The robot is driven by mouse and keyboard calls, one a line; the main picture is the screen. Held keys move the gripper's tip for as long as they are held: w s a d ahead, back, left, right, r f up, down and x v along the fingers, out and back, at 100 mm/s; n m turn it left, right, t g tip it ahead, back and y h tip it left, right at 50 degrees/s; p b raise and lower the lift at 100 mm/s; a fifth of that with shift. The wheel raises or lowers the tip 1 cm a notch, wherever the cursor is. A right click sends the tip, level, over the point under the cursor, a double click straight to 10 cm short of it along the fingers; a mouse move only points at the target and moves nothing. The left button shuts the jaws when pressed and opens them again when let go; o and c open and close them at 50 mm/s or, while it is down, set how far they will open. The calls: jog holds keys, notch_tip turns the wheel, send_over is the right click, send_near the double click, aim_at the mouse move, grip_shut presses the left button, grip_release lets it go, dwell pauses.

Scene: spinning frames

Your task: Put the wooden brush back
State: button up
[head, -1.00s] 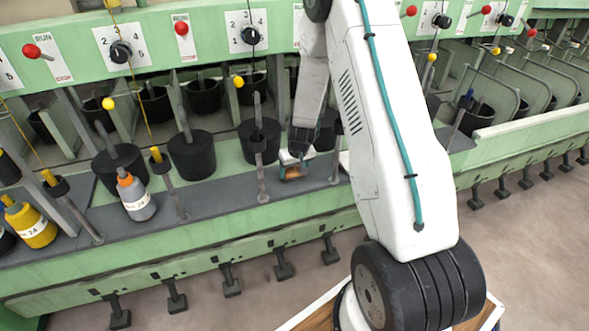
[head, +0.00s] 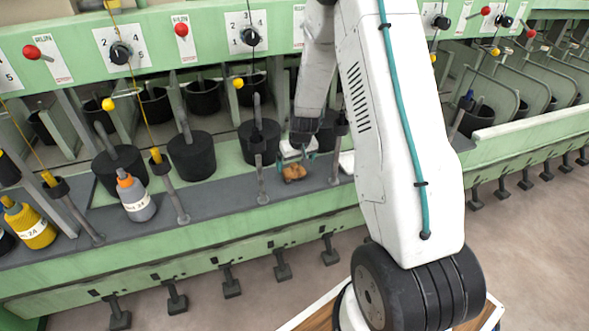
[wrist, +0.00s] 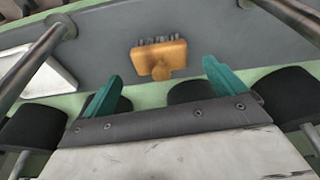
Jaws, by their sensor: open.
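The wooden brush (head: 293,173) is a small orange-brown block lying on the grey shelf of the green machine. In the wrist view the brush (wrist: 160,60) shows a row of dark bristles along its far edge and a rounded knob towards me. My gripper (head: 297,158) is right by the brush in the head view, partly hidden by its own body. In the wrist view my gripper (wrist: 158,80) has its two teal fingers wide apart, with nothing between them. The brush lies beyond the fingertips, roughly centred between them.
Metal posts (head: 260,170) stand on the grey shelf (head: 230,190) on both sides of the brush. Black pots (head: 192,155) stand behind it. A grey bottle with an orange cap (head: 136,197) and a yellow one (head: 30,225) stand to the left. A white object (wrist: 45,75) lies left in the wrist view.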

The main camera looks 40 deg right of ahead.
jog(key=v, duration=0.7)
jog(key=shift+r, duration=0.3)
jog(key=shift+s, duration=0.1)
